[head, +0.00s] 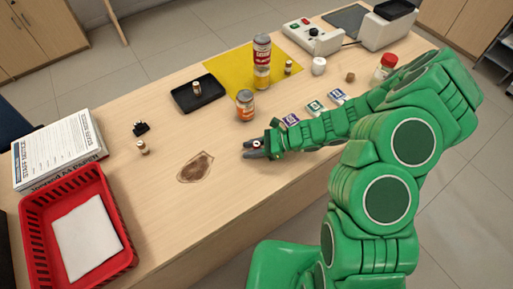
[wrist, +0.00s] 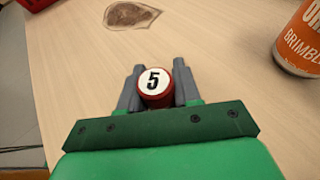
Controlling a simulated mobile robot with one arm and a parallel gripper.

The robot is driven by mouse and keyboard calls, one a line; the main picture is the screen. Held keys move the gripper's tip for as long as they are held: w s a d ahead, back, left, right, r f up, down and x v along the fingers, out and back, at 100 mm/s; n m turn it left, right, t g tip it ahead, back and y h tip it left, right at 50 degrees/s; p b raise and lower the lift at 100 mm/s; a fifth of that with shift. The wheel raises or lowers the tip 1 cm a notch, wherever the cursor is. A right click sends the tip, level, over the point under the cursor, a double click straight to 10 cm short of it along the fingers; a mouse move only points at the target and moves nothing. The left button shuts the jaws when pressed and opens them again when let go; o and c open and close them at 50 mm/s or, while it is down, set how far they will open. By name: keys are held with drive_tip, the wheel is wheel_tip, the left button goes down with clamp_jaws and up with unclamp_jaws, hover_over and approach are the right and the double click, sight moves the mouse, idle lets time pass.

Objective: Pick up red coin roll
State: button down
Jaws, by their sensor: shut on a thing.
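The red coin roll (wrist: 154,88) sits between the two grey fingers of my gripper (wrist: 158,88) in the wrist view. Its white end face with a black 5 points towards the camera. In the head view the red coin roll (head: 257,143) is a small red and white spot at the tips of my gripper (head: 258,148). My gripper is shut on it. The fingers hide its sides, and I cannot tell whether it touches the counter (head: 120,210).
An orange-labelled jar (head: 245,106) stands close behind my gripper, and a taller can (head: 262,62) stands on the yellow mat (head: 225,68). A dark tray (head: 183,100), small rolls and card packs lie around. A red basket (head: 38,235) is at the left. The counter around the brown stain (head: 196,167) is clear.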

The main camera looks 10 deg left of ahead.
drive_tip(key=shift+r, duration=0.1)
wheel_tip(320, 180, up, 10)
idle(0.9)
